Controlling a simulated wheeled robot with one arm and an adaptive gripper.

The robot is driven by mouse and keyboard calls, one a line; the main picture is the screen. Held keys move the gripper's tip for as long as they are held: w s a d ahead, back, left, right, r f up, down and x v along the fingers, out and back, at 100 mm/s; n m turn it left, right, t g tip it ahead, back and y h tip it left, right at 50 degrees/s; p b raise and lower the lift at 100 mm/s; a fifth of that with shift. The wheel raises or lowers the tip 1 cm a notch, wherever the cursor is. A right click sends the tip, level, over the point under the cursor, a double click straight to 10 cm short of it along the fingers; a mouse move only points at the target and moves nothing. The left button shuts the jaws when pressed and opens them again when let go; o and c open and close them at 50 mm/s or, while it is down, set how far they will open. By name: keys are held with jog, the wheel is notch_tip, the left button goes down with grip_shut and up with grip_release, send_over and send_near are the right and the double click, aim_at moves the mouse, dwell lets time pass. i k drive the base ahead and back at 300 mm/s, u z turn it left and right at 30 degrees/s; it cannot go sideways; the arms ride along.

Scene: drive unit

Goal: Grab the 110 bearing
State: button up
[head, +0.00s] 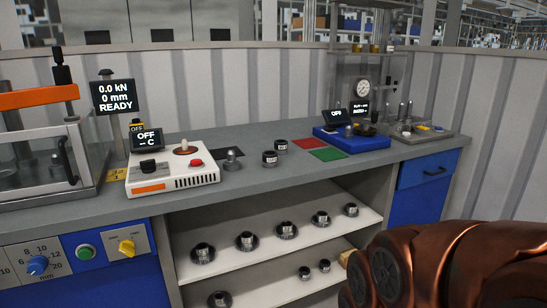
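Several dark and silver ring-shaped parts that look like bearings sit in a row on the upper shelf under the bench. They run from a front left one (203,253) past a middle one (287,230) to a back right one (351,209). The lower shelf holds more, including a small pair (304,272) and a larger one (220,299) at the left. Two dark cylinders with small pale markings, a nearer one (269,159) and a farther one (281,146), stand on the bench top. The markings are too small to read, so I cannot tell which is the 110 bearing. My gripper is out of view.
A press (40,150) stands left. My copper arm links fill the lower right.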

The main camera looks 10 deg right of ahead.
aim_at(269, 157)
jog(key=z, duration=1.1)
jog(key=i, duration=1.2)
jog(key=u, duration=1.35)
